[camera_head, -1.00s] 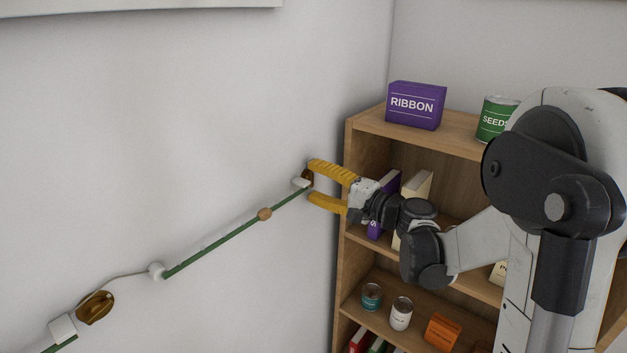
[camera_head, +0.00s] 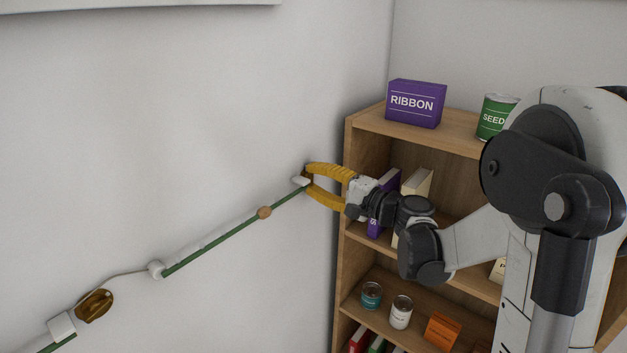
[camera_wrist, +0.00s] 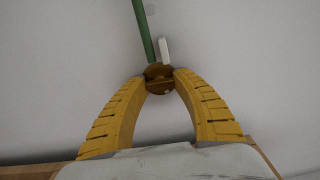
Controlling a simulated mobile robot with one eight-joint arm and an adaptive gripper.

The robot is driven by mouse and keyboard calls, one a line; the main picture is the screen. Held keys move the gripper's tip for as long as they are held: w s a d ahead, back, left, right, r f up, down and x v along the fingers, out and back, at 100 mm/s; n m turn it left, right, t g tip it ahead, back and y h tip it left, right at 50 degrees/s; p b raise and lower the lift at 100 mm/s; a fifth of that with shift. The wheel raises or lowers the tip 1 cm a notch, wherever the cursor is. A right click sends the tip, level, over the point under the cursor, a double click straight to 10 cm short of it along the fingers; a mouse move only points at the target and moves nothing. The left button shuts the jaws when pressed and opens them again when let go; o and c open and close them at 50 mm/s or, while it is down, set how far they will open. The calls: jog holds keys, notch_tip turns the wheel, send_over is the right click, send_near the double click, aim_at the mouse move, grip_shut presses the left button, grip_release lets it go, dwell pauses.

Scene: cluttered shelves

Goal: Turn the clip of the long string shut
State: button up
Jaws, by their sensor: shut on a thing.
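The long string (camera_head: 215,241) runs along the wall as a green line with a wooden bead (camera_head: 264,212) on it. It rises from lower left to the brown clip at its upper right end, near the shelf. My gripper (camera_head: 306,178) is at that clip, and its yellow fingers mostly cover it in the head view. In the wrist view both fingertips are shut on the brown round clip (camera_wrist: 159,79), one on each side. The green string (camera_wrist: 143,28) and a small white piece (camera_wrist: 165,50) lead away above it. Another brown clip (camera_head: 95,306) sits at the lower left.
A wooden shelf (camera_head: 352,155) stands right beside my gripper. It holds a purple ribbon box (camera_head: 416,104), a green seeds can (camera_head: 495,117), books and small cans.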

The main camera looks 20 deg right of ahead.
jog(key=shift+m+b, duration=1.6)
jog(key=shift+m, duration=2.7)
